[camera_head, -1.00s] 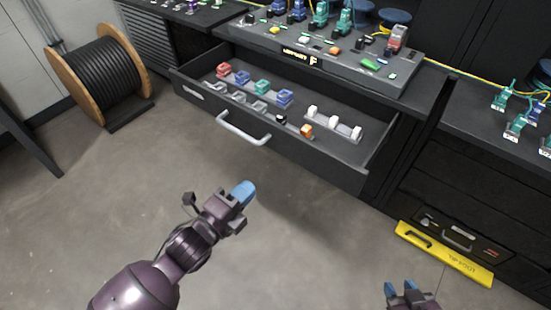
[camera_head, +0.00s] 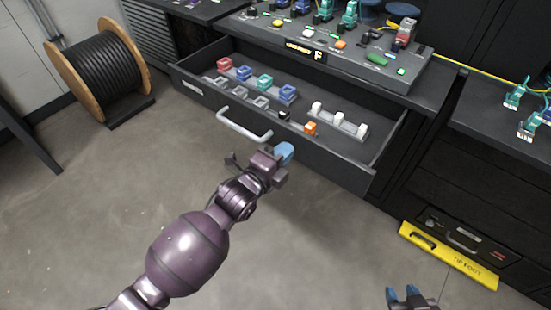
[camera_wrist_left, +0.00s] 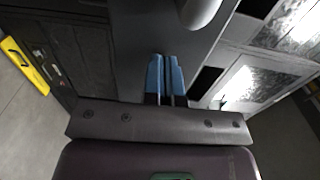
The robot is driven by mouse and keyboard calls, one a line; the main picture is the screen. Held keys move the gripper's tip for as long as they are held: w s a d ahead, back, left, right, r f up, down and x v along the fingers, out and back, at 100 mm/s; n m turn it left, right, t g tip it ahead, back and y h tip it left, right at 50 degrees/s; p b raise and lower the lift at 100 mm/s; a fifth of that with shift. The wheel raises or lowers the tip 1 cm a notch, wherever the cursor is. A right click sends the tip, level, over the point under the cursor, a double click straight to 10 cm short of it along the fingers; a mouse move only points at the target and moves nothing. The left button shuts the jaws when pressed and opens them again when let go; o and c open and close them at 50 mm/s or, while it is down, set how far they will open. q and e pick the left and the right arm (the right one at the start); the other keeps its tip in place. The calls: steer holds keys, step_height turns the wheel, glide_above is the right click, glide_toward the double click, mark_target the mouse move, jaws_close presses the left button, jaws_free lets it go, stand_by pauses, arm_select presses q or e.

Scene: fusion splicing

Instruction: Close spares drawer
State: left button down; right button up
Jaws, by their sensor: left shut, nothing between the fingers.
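The spares drawer (camera_head: 190,85) is pulled out from under the bench in the head view. It holds colored and clear parts and a row of white pieces. Its pale bar handle (camera_head: 243,125) is on the front, and the handle end also shows in the left wrist view (camera_wrist_left: 198,12). My left gripper (camera_head: 285,152) is shut and empty, close to the drawer front, just right of the handle and below it in the picture. In the left wrist view its blue fingertips (camera_wrist_left: 164,75) are together before the dark drawer front. My right gripper (camera_head: 405,296) is at the bottom edge, its blue fingers apart.
A cable spool (camera_head: 100,70) stands at the left. The floor before the drawer is clear.

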arm_select(q)
steer(key=shift+w+d, duration=0.15)
steer(key=shift+w, duration=0.05)
arm_select(e)
steer(key=shift+s+d+f, duration=0.25)
steer(key=shift+s, duration=0.1)
